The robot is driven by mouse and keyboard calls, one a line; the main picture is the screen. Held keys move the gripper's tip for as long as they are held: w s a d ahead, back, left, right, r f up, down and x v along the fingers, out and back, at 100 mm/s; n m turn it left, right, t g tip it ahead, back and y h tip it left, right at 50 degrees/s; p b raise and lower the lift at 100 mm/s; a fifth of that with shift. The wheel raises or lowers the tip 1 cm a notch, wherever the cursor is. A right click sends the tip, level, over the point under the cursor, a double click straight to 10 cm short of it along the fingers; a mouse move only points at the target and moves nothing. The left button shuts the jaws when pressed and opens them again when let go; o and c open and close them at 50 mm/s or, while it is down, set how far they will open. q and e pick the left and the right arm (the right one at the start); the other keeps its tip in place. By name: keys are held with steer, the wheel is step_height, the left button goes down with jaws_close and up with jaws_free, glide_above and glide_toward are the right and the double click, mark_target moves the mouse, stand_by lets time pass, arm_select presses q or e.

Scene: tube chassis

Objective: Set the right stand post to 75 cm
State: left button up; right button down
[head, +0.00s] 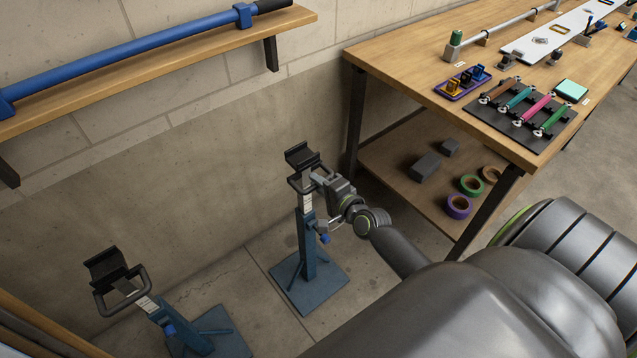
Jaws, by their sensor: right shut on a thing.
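The right stand (308,252) is a blue post on a square blue base plate, with a black cradle (302,156) on top. A pale scale strip (307,204) shows on its upper post; its marks are too small to read. A blue knob (325,238) sits on the post's right side. My right gripper (318,177) reaches in from the right and is shut on the handle just below the cradle; its fingers hide part of that handle. My left gripper is not in view.
A similar left stand (174,323) with a loop handle stands at the lower left. A wooden workbench (400,62) with tools and a lower shelf holding tape rolls is at the right. A wall shelf (150,62) carries a long blue tube (130,52). Bare floor lies between the stands.

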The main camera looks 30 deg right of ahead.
steer(key=c, duration=1.5)
jaws_free()
steer(key=shift+o, duration=0.2)
steer(key=v, duration=1.7)
steer(key=shift+s, duration=0.2)
steer(key=shift+d, duration=0.1)
